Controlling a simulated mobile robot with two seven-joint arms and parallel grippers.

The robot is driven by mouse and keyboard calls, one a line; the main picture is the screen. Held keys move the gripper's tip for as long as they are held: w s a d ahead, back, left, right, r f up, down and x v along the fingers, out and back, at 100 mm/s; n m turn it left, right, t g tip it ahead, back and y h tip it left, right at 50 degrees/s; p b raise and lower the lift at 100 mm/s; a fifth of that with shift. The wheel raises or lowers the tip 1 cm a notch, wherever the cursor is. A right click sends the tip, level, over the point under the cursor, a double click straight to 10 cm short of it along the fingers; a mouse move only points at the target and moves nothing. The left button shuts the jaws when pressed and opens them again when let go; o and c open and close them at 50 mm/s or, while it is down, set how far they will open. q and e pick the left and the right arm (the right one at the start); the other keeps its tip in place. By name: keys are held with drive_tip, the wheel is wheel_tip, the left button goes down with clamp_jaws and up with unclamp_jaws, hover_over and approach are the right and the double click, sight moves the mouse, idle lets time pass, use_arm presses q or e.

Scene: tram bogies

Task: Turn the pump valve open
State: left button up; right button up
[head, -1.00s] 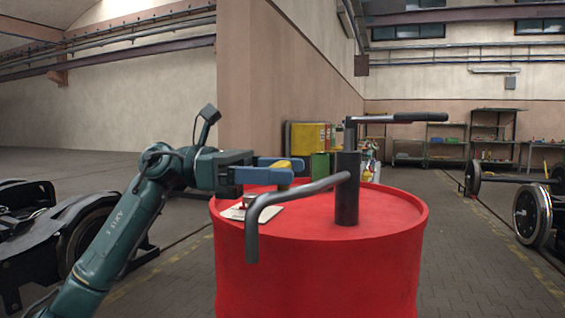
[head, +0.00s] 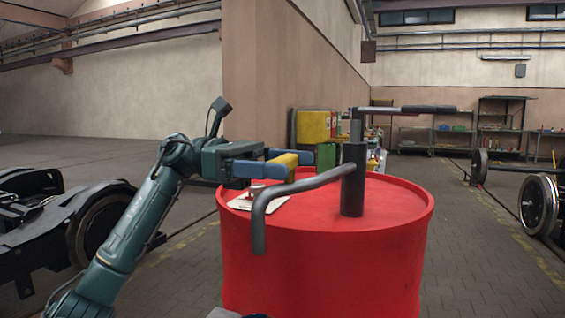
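A red drum (head: 330,250) stands in the middle of the head view. A dark grey hand pump (head: 352,180) rises upright from its lid. A bent spout pipe (head: 300,188) runs from the pump to the left and hooks down over the drum's near rim. A crank-like handle (head: 400,109) points right from the pump's top. I cannot make out a separate valve. My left gripper (head: 298,162), with blue fingers and a yellow patch on their inner side, is above the drum's left part, beyond the spout. Its fingers look apart, with no held thing seen. My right gripper is out of view.
A pale sheet (head: 268,203) with a small red item lies on the lid's left part. Black bogie parts (head: 55,225) stand at left, wheelsets (head: 538,205) at right. Shelves (head: 455,130) and a yellow cabinet (head: 313,126) are behind. Floor right of the drum is clear.

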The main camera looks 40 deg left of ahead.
use_arm(q)
drive_tip(key=shift+o, duration=0.9)
drive_tip(key=v, duration=1.3)
drive_tip(key=shift+b, duration=0.4)
